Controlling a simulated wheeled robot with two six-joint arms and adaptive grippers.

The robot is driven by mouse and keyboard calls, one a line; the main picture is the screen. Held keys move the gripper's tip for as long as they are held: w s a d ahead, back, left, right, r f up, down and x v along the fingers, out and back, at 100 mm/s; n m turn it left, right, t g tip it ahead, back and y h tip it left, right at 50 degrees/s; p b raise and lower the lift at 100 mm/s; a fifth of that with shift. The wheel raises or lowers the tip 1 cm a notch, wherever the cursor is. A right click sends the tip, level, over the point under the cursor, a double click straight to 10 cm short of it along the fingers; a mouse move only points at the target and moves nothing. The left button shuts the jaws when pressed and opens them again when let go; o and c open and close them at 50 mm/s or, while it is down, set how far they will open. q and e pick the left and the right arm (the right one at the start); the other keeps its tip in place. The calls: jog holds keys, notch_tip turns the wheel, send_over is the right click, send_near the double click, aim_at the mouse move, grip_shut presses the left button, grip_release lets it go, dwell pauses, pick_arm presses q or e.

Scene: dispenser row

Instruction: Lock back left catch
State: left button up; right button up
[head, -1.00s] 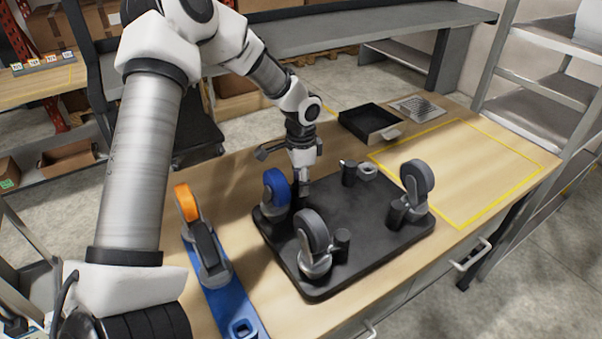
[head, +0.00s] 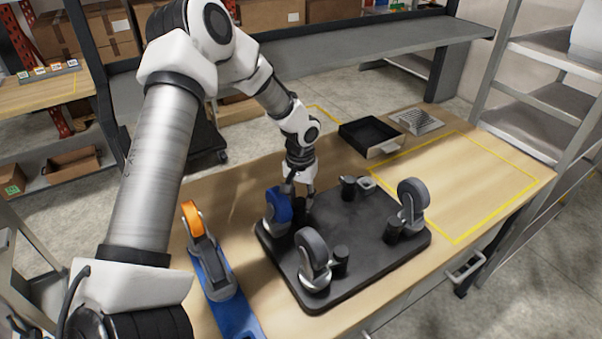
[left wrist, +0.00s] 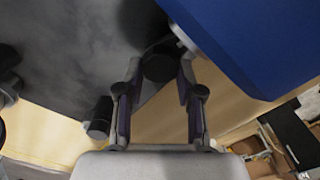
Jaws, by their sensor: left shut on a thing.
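A black base plate (head: 365,252) lies on the wooden bench with caster wheels near its corners. A caster with a blue wheel (head: 277,205) stands at the back left corner. Beside it is a short black round catch (head: 300,208), partly hidden by my fingers. My left gripper (head: 299,200) points down at this catch, right of the blue wheel. In the left wrist view, its fingers are shut on the dark catch (left wrist: 158,66); the blue wheel (left wrist: 255,40) is close at the upper right. My right gripper is not in view.
Grey-wheeled casters stand at the front left (head: 313,255) and right (head: 412,203), with black catches. A black tray (head: 368,138) sits behind. The yellow-outlined area (head: 460,185) is clear.

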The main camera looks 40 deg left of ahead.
aim_at(300, 199)
pick_arm(q)
jog(key=shift+s+f+n+p, duration=0.2)
jog(key=shift+n+p, duration=0.1)
jog(key=shift+n, duration=0.5)
jog(key=o, duration=1.2)
jog(key=shift+w, duration=0.1)
jog(key=shift+c, duration=0.2)
jog(key=shift+r, duration=0.1)
jog(key=shift+r, duration=0.15)
notch_tip(300, 199, up, 12)
jog(key=shift+w+f, duration=0.1)
jog(key=shift+f, duration=0.1)
